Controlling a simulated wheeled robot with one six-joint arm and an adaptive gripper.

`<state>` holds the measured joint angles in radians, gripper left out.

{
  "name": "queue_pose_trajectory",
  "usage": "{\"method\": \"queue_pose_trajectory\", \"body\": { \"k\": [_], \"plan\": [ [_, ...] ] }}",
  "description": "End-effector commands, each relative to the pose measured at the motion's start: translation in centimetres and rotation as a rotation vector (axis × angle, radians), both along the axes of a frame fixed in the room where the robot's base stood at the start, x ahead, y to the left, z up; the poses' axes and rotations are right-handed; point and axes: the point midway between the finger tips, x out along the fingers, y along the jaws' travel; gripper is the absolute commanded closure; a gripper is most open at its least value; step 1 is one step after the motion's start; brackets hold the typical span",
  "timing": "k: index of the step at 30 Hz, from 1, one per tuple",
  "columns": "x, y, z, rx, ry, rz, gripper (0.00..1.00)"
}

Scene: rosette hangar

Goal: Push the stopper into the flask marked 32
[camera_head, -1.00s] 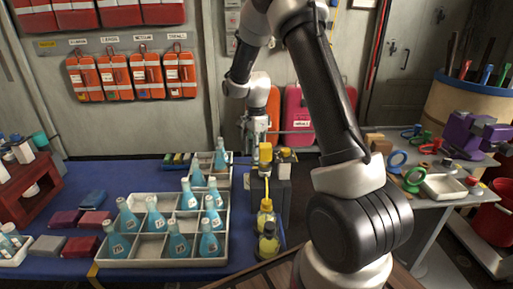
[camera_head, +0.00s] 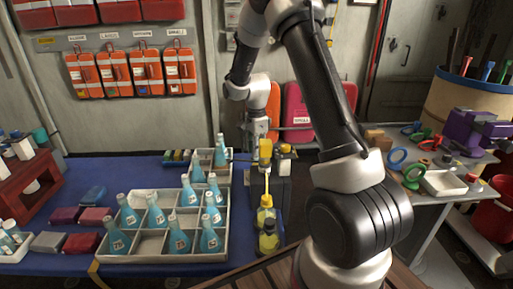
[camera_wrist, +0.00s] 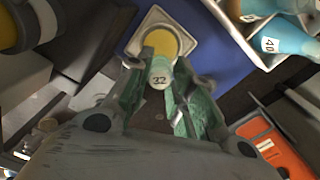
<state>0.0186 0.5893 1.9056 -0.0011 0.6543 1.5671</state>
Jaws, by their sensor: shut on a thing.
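I cannot tell whether this piece is the stopper or part of the flask. Just beyond it is a yellow round surface (camera_wrist: 160,41) inside a pale square rim (camera_wrist: 187,40). No separate stopper can be made out.
A white divided tray (camera_head: 165,258) with several blue flasks (camera_head: 180,241) stands left of my gripper on the blue table (camera_head: 75,172). One flask marked 40 (camera_wrist: 285,42) shows in the wrist view. A cluttered grey table is at right.

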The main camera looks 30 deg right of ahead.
Motion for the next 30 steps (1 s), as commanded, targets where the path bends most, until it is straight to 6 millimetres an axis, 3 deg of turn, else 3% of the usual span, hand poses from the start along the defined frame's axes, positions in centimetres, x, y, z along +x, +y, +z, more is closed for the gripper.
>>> {"method": "queue_pose_trajectory", "body": {
  "k": [9,10,14,20,24,30],
  "plan": [
    [0.00,0.00,-0.12,0.000,0.000,0.000,0.93],
    [-0.01,0.00,-0.12,0.000,0.000,0.000,0.75],
    [0.00,0.00,-0.11,0.000,0.000,0.000,0.52],
    [0.00,0.00,-0.10,0.000,0.000,0.000,0.52],
    [0.00,0.00,-0.10,0.000,0.000,0.000,0.33],
    [-0.01,0.00,-0.10,0.000,0.000,0.000,0.31]
  ]
}}
